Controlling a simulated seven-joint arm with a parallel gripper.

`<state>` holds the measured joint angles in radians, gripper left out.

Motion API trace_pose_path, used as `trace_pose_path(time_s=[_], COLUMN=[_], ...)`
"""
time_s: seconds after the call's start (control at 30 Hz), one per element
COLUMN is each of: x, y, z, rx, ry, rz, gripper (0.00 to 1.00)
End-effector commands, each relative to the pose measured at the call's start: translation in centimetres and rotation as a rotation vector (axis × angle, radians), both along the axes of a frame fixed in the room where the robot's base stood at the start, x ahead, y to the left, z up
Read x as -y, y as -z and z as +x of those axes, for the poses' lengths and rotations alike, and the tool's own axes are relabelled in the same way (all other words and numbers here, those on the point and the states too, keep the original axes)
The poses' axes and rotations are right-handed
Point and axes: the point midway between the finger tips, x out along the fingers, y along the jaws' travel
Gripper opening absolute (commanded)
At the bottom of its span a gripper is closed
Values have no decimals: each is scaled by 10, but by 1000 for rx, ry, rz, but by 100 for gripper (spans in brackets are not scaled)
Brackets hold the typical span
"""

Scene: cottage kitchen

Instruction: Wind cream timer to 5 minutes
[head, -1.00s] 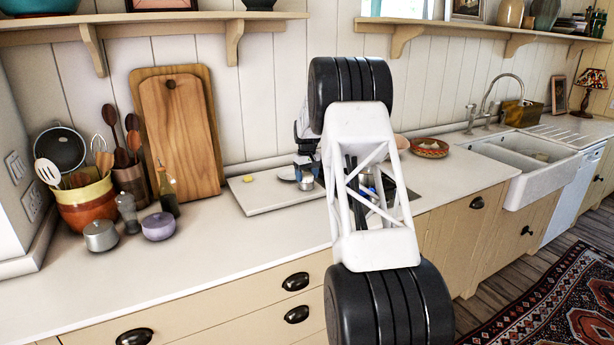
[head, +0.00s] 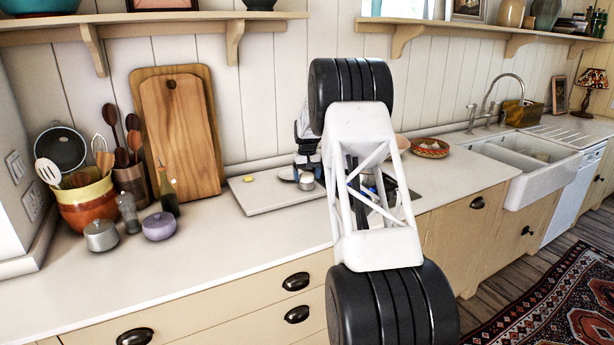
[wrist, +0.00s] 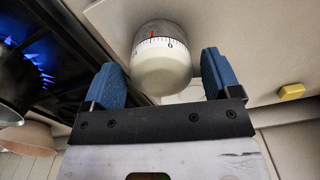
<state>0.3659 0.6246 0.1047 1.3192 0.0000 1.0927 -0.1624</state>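The cream timer (wrist: 161,72) is a round knob-like body with a white scale band, a red mark near its top and a "0" to the right of that mark. In the wrist view it sits between the two blue fingers of my gripper (wrist: 168,80). The fingers are spread wide, with a visible gap on each side. In the head view the timer (head: 306,182) looks small and grey on the pale board, and my arm hides part of the gripper area.
The pale board (head: 262,198) also bears a small yellow item (wrist: 291,91). A hob with blue flames (wrist: 35,62) and a metal pot (wrist: 14,85) are close on the left in the wrist view. A patterned bowl (head: 430,149) stands farther right.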

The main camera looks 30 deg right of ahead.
Motion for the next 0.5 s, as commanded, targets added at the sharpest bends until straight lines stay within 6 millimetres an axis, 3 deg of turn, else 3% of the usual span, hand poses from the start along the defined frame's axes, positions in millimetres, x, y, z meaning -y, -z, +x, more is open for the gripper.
trace_pose_path(time_s=[0.5], x=[0], y=[-7], z=[0], rx=[0], ry=[0], rz=[0], gripper=[91])
